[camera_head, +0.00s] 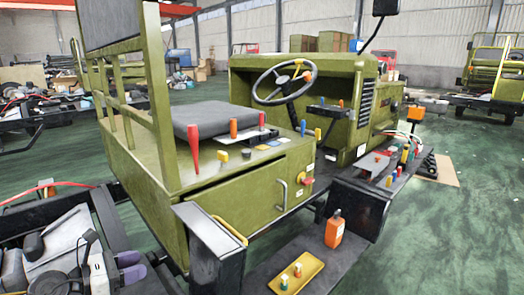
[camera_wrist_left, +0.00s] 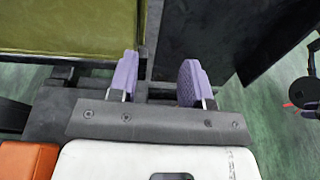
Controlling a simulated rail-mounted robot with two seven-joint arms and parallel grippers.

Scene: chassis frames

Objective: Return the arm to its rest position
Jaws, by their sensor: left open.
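My left arm and gripper (camera_head: 131,267) are at the bottom left of the head view, low beside the green vehicle. The two purple fingertips point right. In the left wrist view the gripper (camera_wrist_left: 158,78) is open, with a clear gap between its purple pads and nothing held. Beyond the fingers are an olive-green panel (camera_wrist_left: 65,25) and a dark block (camera_wrist_left: 210,30). I cannot tell whether the fingers touch either.
The green vehicle (camera_head: 255,185) fills the middle, with a seat (camera_head: 225,126) and steering wheel (camera_head: 283,82). Open green floor (camera_head: 455,235) lies right.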

